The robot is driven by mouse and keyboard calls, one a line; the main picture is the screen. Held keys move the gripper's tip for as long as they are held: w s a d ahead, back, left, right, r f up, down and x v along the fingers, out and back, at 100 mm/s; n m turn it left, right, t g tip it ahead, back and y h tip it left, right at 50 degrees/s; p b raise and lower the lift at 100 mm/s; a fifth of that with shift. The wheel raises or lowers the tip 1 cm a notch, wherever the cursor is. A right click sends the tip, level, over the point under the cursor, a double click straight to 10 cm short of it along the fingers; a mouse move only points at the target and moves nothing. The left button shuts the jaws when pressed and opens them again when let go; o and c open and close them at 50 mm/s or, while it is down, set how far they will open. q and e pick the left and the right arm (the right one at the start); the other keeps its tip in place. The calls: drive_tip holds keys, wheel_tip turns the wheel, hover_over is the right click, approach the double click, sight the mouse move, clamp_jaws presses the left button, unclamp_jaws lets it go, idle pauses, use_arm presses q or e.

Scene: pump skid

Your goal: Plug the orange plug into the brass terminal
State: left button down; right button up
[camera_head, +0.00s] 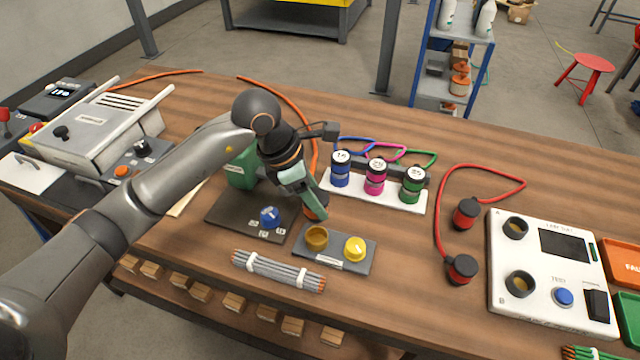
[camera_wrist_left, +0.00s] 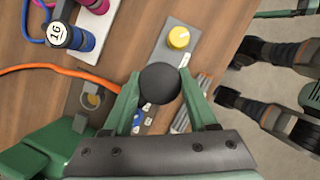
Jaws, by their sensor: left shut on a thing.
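My left gripper (camera_head: 306,203) is shut on the orange plug (camera_head: 316,212), a dark cylinder with an orange band. In the left wrist view, the plug's dark round top (camera_wrist_left: 160,83) sits between the two green fingertips. The brass terminal (camera_head: 317,238) is a brass cup on a small grey plate (camera_head: 335,262), beside a yellow knob (camera_head: 355,248). In the head view the plug appears just behind and above the terminal, apart from it. In the left wrist view the plug hides the terminal, while the yellow knob (camera_wrist_left: 179,37) shows.
An orange cable (camera_head: 283,97) curves behind the gripper. A dark panel with a blue knob (camera_head: 269,216) lies left of the terminal, and a bundle of grey rods (camera_head: 278,270) in front. Numbered blue, pink and green plugs (camera_head: 376,177) stand behind right. A white tester (camera_head: 545,275) is farther right.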

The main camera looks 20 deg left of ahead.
use_arm(q)
drive_tip(key=shift+w, duration=0.15)
drive_tip(key=shift+f+b, duration=0.4)
drive_tip(key=shift+f, duration=0.05)
wheel_tip(320, 180, down, 5)
drive_tip(key=b, duration=0.3)
drive_tip(key=shift+r, duration=0.4)
idle(0.8)
drive_tip(key=shift+f+b, duration=1.8)
drive_tip(key=shift+f, duration=0.05)
drive_tip(key=shift+c, duration=0.6)
unclamp_jaws()
